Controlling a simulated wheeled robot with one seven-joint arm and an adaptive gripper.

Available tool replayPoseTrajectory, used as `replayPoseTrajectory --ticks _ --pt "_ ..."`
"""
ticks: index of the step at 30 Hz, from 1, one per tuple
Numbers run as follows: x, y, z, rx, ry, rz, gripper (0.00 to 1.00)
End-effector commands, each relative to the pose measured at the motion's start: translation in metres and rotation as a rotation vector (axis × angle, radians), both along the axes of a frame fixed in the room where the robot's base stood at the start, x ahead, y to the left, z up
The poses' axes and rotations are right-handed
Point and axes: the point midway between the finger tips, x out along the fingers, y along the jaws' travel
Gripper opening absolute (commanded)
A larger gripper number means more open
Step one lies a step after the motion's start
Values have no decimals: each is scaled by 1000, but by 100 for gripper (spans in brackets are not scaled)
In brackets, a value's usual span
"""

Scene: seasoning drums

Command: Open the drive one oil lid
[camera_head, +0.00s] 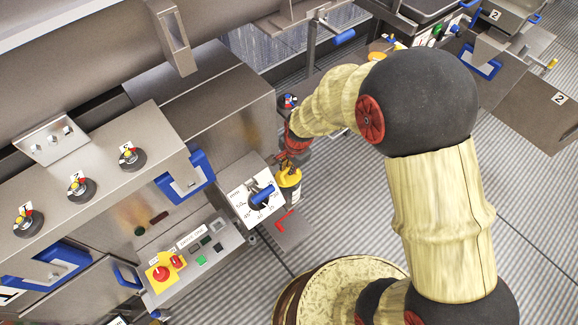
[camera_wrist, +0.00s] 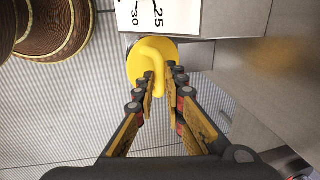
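A yellow lid (camera_wrist: 150,60) with a raised, bent handle shows in the wrist view, just below a white dial plate. In the head view the same yellow cap (camera_head: 289,178) tops a small dark body beside the dial. My gripper (camera_wrist: 162,76) has its two fingertips on either side of the yellow handle, close to it. Whether the pads press on the handle or leave a gap, I cannot tell. In the head view my gripper (camera_head: 291,160) is just above the yellow cap and partly hides it.
A white dial plate with a blue pointer (camera_head: 262,194) stands left of the cap. A red handle (camera_head: 285,220) is below it. The drive one button panel (camera_head: 190,250) is further left. Metal cabinet walls (camera_wrist: 270,80) are close on the right in the wrist view. Striped floor lies below.

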Motion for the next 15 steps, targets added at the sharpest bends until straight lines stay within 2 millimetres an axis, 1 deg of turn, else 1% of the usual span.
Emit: replayPoseTrajectory --ticks 1,5,15 --pt "0 0 0 0 0 0 7" --pt "0 0 0 0 0 0 0" --pt "0 0 0 0 0 0 0"
